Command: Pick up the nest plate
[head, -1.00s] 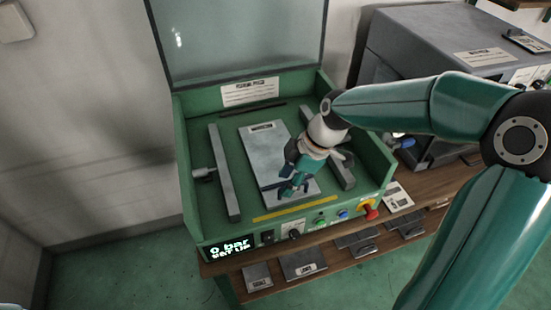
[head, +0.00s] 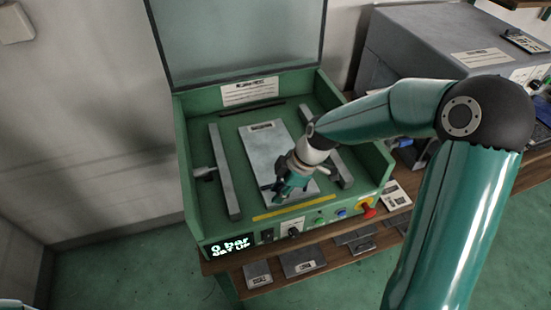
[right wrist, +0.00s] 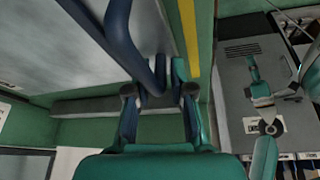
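The nest plate (head: 266,146) appears to be the flat light-grey plate with a dark label near its far edge. It lies in the green press bed in the head view. My right gripper (head: 283,191) is over its near right part and hides that area. In the right wrist view my right gripper (right wrist: 162,88) is close to a grey surface, with dark blue bars converging between its fingers. My left gripper is not visible.
The green press (head: 184,150) has a raised clear lid (head: 240,40). Grey bars (head: 224,170) flank the plate left and right. A yellow strip (head: 285,207), buttons and a red knob (head: 368,212) lie in front. A grey machine (head: 425,45) stands at right.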

